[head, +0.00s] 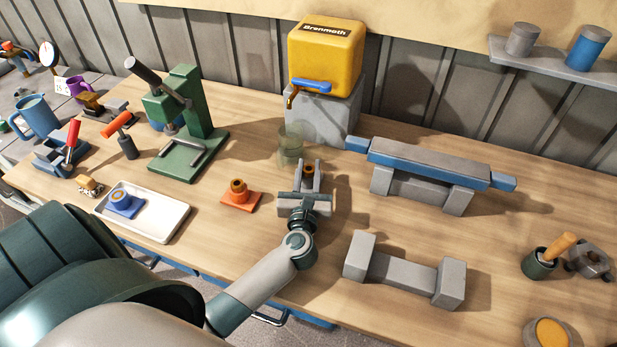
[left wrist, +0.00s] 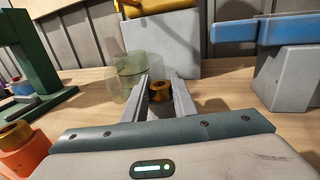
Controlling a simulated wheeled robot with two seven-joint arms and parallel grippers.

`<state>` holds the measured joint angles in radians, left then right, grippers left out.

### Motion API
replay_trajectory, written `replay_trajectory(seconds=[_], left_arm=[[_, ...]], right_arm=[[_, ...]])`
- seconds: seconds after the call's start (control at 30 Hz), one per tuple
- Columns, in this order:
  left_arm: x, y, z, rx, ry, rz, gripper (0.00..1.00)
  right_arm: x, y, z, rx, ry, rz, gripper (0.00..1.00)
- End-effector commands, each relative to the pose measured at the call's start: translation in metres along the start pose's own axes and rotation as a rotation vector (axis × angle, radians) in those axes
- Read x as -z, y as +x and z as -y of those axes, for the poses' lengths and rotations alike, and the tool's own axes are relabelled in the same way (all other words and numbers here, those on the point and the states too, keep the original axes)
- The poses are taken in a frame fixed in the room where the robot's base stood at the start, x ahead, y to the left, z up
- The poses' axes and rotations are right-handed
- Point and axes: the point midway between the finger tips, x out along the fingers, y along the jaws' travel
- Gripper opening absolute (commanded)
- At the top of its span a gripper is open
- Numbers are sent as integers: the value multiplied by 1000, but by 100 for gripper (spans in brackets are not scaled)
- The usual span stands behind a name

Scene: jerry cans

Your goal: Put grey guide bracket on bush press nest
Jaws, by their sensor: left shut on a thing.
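My left gripper (head: 310,172) is shut on the grey guide bracket, whose bronze bush (head: 308,173) shows between the fingers. The bush also shows in the left wrist view (left wrist: 159,91); the bracket's grey base is mostly hidden by the fingers. I cannot tell whether it touches the table. The green bush press (head: 188,115) stands to the left, its lever raised. A grey U-shaped nest (head: 184,160) lies on its base plate and looks empty. My right gripper is not in view.
An orange bracket (head: 240,199) lies between gripper and press. A blue bracket (head: 121,206) sits in a white tray (head: 172,224). A transparent cup (head: 291,145) stands just behind my gripper, before the yellow dispenser (head: 325,62). A grey stand (head: 403,272) is at right.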

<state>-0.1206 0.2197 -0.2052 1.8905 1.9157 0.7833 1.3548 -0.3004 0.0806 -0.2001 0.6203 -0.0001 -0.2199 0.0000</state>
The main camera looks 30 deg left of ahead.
Motion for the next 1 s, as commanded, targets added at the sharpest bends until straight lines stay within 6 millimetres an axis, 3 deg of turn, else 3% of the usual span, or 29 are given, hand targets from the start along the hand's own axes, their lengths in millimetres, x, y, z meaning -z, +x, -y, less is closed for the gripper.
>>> replay_trajectory(seconds=[0.27, 0.5, 1.0], left_arm=[[-10, 0, 0, -1, -4, 3, 0], [-43, 0, 0, 0, -5, 5, 0], [-95, -80, 44, 0, -6, 2, 0]], right_arm=[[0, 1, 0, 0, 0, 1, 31], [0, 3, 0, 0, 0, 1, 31], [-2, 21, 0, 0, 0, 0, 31]])
